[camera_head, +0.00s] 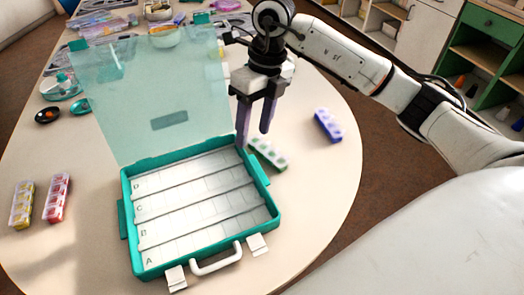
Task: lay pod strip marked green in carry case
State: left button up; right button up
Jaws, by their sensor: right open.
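The pod strip marked green (268,154) lies on the table at the right rear corner of the carry case, close beside its wall. The carry case (272,212) is teal, with its clear lid (130,100) raised. Its white rows, lettered A to D, look empty. My right gripper (254,140) points down with its fingers apart, above and just behind the green-marked strip. Nothing shows between the fingers. My left gripper is not in view.
A blue strip (328,125) lies to the right. A red strip (57,197) and a yellow strip (22,205) lie at the left. Small dishes, including a dark one (47,115), and other cases stand at the back left. The table right of the case is mostly clear.

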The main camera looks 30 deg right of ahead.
jog(key=h, duration=0.2)
send_over(271, 152)
notch_tip(271, 152, down, 3)
jog(key=shift+d+m, duration=0.15)
jog(key=shift+m, duration=0.25)
jog(key=shift+f, duration=3.1)
jog(key=c, duration=1.1)
jog(key=shift+o, duration=0.2)
notch_tip(271, 152, up, 9)
jog(key=s+a+n, duration=0.5)
jog(key=n, duration=1.2)
jog(key=s+a+r+n+p, duration=0.1)
jog(key=s+a+n, duration=0.4)
jog(key=n, duration=1.2)
jog(key=shift+s+a, duration=0.2)
jog(key=shift+s, duration=0.3)
